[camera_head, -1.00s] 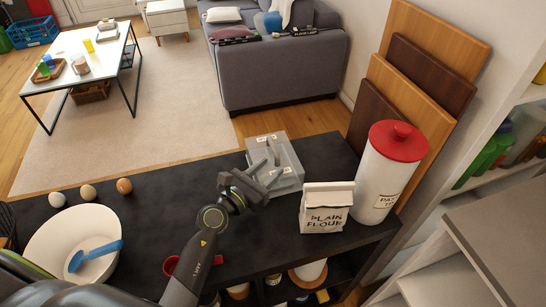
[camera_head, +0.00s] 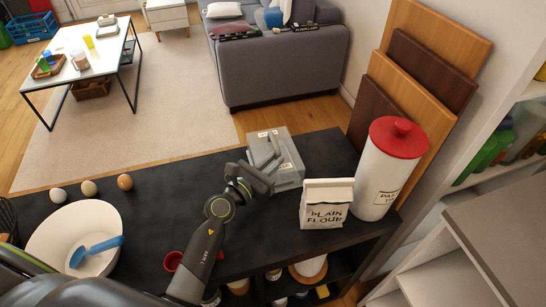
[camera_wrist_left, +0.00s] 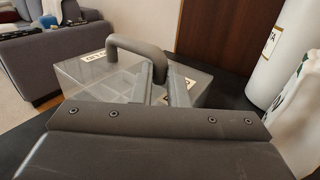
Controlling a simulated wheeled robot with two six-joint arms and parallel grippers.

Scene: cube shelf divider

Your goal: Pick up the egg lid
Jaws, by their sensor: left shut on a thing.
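The egg lid (camera_head: 290,157) is a clear, box-like cover with pale labels and a grey arched handle, at the back of the black counter. In the left wrist view the egg lid (camera_wrist_left: 90,76) is just ahead, its handle (camera_wrist_left: 135,46) rising between my fingers. My left gripper (camera_head: 270,164) is shut on this handle; in the wrist view its fingers (camera_wrist_left: 158,82) hide part of the lid. I cannot tell whether the lid is clear of what is below it. My right gripper is not in view.
A plain flour bag (camera_head: 326,205) and a white canister with red lid (camera_head: 388,170) stand close on the right. Several eggs (camera_head: 90,188) and a white bowl (camera_head: 45,238) with a blue spoon are on the left. A red cup (camera_head: 172,261) is near the front edge.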

